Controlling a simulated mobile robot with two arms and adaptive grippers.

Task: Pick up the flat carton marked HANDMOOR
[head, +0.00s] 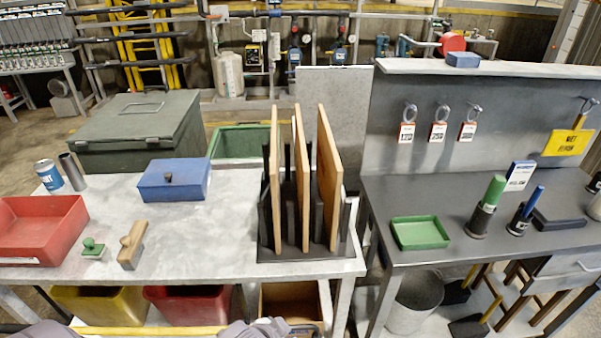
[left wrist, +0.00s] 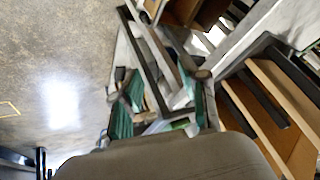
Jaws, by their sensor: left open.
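Three flat brown cartons, the left one (head: 275,180), the middle one (head: 301,180) and the right one (head: 328,175), stand on edge in a dark slotted rack (head: 262,225) on the light table. They show mostly edge-on, and I cannot read HANDMOOR on any of them. In the left wrist view, brown panels (left wrist: 285,95) that look like these cartons stand at the right, beside my left gripper (left wrist: 161,108). Its fingers are apart, and I see no carton between them. My right gripper is in neither view.
A blue box (head: 174,180), a red tray (head: 40,230), a green stamp (head: 93,248) and a wooden block (head: 131,245) are on the table left of the rack. A grey bench (head: 450,245) with a green tray (head: 420,232) stands right. Bins sit underneath.

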